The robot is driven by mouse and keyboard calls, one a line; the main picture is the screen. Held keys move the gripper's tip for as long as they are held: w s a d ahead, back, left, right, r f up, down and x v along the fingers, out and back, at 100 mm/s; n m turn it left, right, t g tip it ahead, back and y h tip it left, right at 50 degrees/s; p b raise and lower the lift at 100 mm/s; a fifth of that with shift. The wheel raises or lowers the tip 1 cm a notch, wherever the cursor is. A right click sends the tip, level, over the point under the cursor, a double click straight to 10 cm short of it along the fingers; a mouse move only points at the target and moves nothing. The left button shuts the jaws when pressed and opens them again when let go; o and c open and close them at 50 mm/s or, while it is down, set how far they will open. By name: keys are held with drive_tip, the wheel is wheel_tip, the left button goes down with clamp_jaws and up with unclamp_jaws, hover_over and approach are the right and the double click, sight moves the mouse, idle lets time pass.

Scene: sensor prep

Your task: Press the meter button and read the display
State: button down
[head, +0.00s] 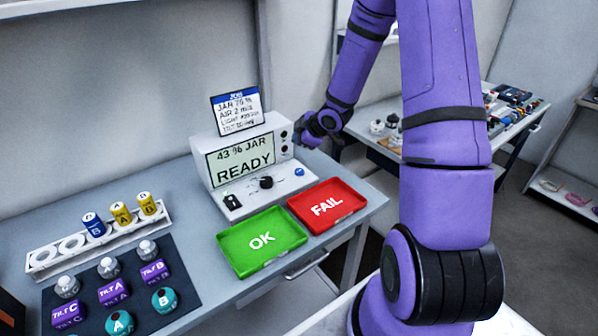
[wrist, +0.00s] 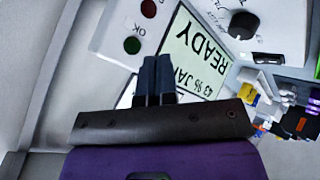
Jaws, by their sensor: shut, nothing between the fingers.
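The meter (head: 200,165) is a white console at the back of the bench. Its display (head: 240,157) reads "43 % JAR" and "READY"; the display also shows upside down in the wrist view (wrist: 192,50). A blue button (head: 299,171) sits at the right of its sloped front, with a black knob (head: 266,182) in the middle and a small switch (head: 231,201) at the left. My gripper (head: 303,143) is shut and empty beside the meter's upper right.
A job card (head: 238,110) stands on the meter. A green OK tray (head: 244,262) and a red FAIL tray (head: 347,212) lie in front. A white rack (head: 42,262) with sensors and a dark mat (head: 190,293) with jars and purple blocks are left.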

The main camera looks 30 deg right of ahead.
sight(299, 172)
drive_tip(key=shift+f, duration=4.4)
drive_tip(key=shift+f, duration=0.1)
drive_tip(key=shift+f, duration=0.3)
drive_tip(key=shift+f, duration=0.45)
drive_tip(key=shift+r, duration=0.9)
drive_tip(key=shift+r, duration=2.5)
